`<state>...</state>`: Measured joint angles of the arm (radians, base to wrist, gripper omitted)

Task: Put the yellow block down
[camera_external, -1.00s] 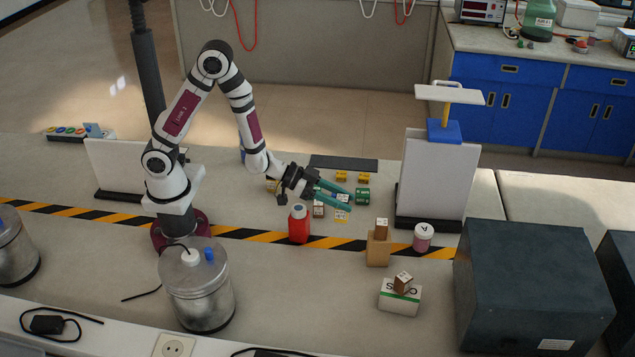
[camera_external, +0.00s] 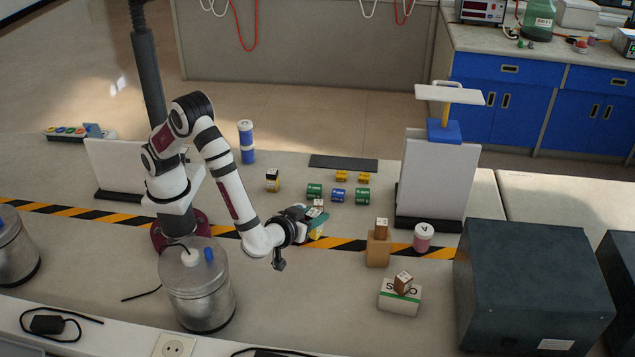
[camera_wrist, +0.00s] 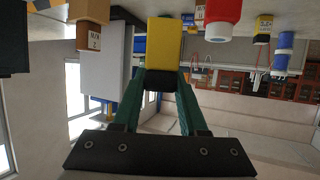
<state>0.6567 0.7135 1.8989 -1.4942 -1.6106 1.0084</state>
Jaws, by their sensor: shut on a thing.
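In the wrist view the yellow block (camera_wrist: 165,42) is clamped between the green fingers of my gripper (camera_wrist: 162,85), with a dark end towards the palm. In the external view my gripper (camera_external: 313,222) is near the striped tape, left of the tan wooden block. There the fingers and wrist hide most of the held block; I cannot tell whether it touches the table.
A tan block (camera_external: 377,249) with a small cube on top stands to the right, near a pink jar (camera_external: 423,237). A red bottle (camera_wrist: 222,14) shows in the wrist view. Green, blue and yellow blocks (camera_external: 338,194) lie behind. Bare table lies in front.

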